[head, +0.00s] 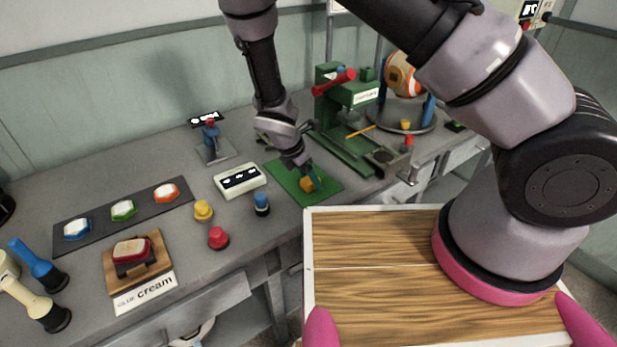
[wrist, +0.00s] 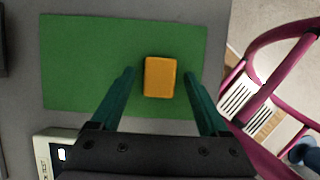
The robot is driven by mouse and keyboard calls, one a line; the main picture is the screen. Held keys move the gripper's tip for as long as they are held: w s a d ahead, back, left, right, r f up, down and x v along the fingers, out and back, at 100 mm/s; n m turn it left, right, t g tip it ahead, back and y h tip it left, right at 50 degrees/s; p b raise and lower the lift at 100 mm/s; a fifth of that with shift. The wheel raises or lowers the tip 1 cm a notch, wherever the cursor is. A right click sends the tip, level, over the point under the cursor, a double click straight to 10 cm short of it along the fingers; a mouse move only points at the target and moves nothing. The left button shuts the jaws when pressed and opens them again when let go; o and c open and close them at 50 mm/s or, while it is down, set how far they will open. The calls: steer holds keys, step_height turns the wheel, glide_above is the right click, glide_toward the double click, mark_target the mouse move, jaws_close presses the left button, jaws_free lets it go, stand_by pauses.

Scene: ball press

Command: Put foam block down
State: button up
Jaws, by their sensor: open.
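The foam block (wrist: 160,77) is a small orange-yellow block lying on a green mat (wrist: 80,60) in the wrist view. My gripper (wrist: 160,73) is open, with one green finger on each side of the block and a visible gap at both sides. In the head view the block (head: 307,184) shows on the green mat (head: 328,190), partly covered by my gripper (head: 313,178), which points down at it.
A white test box (head: 240,181) stands left of the mat, and a blue knob (head: 262,203) stands near its front corner. A green press (head: 345,110) stands behind the mat. Yellow (head: 203,210) and red (head: 218,238) knobs stand front left.

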steer(key=v, duration=1.2)
steer(key=w+d+r+m+y, duration=0.1)
steer(key=d+r+m+y, duration=0.1)
steer(key=d+r+m, duration=0.65)
steer(key=w+d+r+m+y, duration=0.2)
steer(key=d+r+m, duration=0.3)
steer(key=r, duration=0.7)
steer(key=s+d+r+m+t+y, duration=0.1)
steer(key=s+d+r+m+t, duration=0.3)
steer(key=s+d+r+m, duration=0.8)
step_height(320, 180, up, 4)
steer(key=d+m, duration=0.1)
steer(key=m, duration=0.2)
steer(key=shift+s+d+r+t+y, duration=0.2)
steer(key=shift+d+t+y, duration=0.1)
steer(key=shift+y, duration=0.1)
steer(key=shift+m, duration=0.25)
